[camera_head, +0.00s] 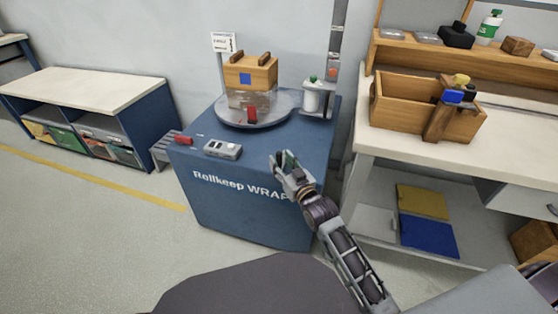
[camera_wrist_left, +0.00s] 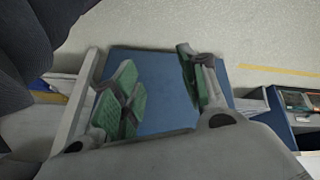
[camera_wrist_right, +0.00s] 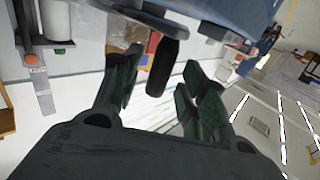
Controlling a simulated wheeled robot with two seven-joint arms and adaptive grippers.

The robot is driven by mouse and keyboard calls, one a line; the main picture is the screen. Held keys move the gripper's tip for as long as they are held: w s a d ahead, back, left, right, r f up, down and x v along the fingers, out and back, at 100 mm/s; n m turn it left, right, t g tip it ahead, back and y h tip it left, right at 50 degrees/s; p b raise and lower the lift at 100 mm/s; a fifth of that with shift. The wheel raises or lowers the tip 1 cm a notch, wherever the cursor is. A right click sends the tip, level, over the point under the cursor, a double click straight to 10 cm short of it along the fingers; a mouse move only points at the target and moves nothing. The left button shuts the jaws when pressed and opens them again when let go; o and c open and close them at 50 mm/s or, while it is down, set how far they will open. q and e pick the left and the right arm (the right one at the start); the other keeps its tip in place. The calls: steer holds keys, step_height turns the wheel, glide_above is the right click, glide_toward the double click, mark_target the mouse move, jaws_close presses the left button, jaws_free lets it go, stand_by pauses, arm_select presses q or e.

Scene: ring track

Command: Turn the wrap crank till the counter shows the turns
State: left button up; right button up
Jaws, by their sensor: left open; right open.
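The blue wrap machine (camera_head: 235,205) carries a round turntable (camera_head: 225,112) with a wooden crate (camera_head: 262,75) on it. A grey box (camera_head: 222,149), possibly the counter, sits on its top; no reading is legible. In the right wrist view a dark cylindrical handle (camera_wrist_right: 163,68), apparently the crank's, lies between the spread fingers of my open right gripper (camera_wrist_right: 160,82). In the head view that gripper (camera_head: 281,161) is at the machine's right front edge and hides the crank. My left gripper (camera_wrist_left: 153,82) is open and empty, facing the blue machine, and out of the head view.
A white roll with a green top (camera_head: 312,95) stands at the machine's right back beside a tall post (camera_head: 335,45). A white bench (camera_head: 415,155) with a wooden bin (camera_head: 400,110) is to the right. A low cabinet (camera_head: 90,88) is at left. The floor in front is clear.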

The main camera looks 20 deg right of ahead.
steer(key=shift+w+a, duration=0.15)
steer(key=shift+w, duration=0.8)
arm_select(q)
steer(key=shift+s+d+f, duration=0.1)
steer(key=shift+s+f, duration=0.1)
steer(key=shift+f, duration=0.35)
steer(key=shift+s+f, duration=0.15)
steer(key=shift+f, duration=0.35)
arm_select(e)
steer(key=shift+w, duration=0.15)
jaws_close()
arm_select(q)
steer(key=shift+w+r, duration=0.55)
